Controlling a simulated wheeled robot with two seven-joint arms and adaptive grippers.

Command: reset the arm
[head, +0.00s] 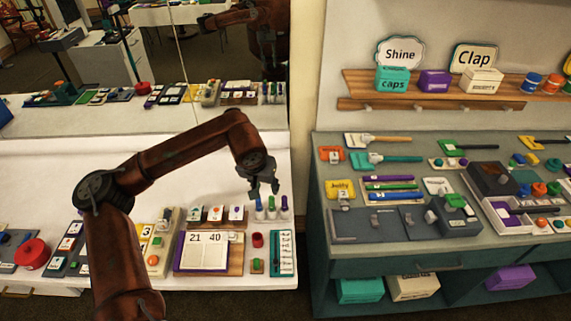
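My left arm comes in from the lower left, bends at the elbow and reaches right over the white table (225,180). My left gripper (264,191) points down above the back right part of that table, close over several upright coloured markers. Its two fingers look parted, with nothing visible between them. I cannot tell whether a fingertip touches a marker. My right gripper is not in view; the arm at the top is a mirror reflection.
A board reading "21 40" (204,251), a red round thing (33,253) and small panels stand on the white table. A mirror (130,60) is behind. A grey-green desk (400,262) crowded with tools stands right, below a wooden shelf (360,82).

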